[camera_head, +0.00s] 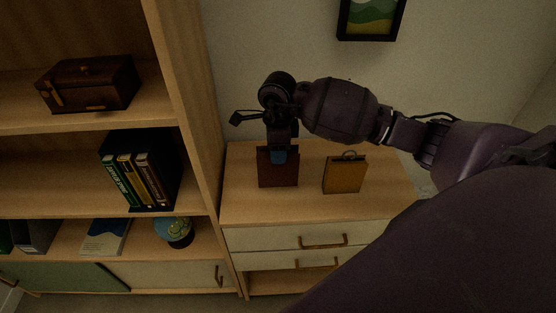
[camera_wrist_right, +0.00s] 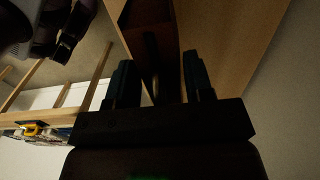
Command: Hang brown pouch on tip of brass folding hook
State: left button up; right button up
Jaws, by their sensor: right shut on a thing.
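The brown pouch (camera_head: 278,172) is dark reddish brown and hangs upright below my right gripper (camera_head: 279,155), at the left of the dresser top. I cannot tell whether its bottom touches the wood. In the right wrist view the gripper (camera_wrist_right: 159,82) has its two dark fingers around a thin loop at the top of the pouch (camera_wrist_right: 148,28). The fingers are shut on that loop. I cannot make out the brass folding hook in either view. My left gripper is in neither view.
A tan pouch (camera_head: 345,176) with a ring handle stands right of the brown one on the dresser (camera_head: 240,205). The bookshelf (camera_head: 190,110) on the left holds a wooden box (camera_head: 90,84), books (camera_head: 140,172) and a globe (camera_head: 174,230). A framed picture (camera_head: 371,18) hangs above.

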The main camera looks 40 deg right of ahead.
aim_at(270, 174)
jog(key=shift+f, duration=2.45)
jog(key=o, duration=1.3)
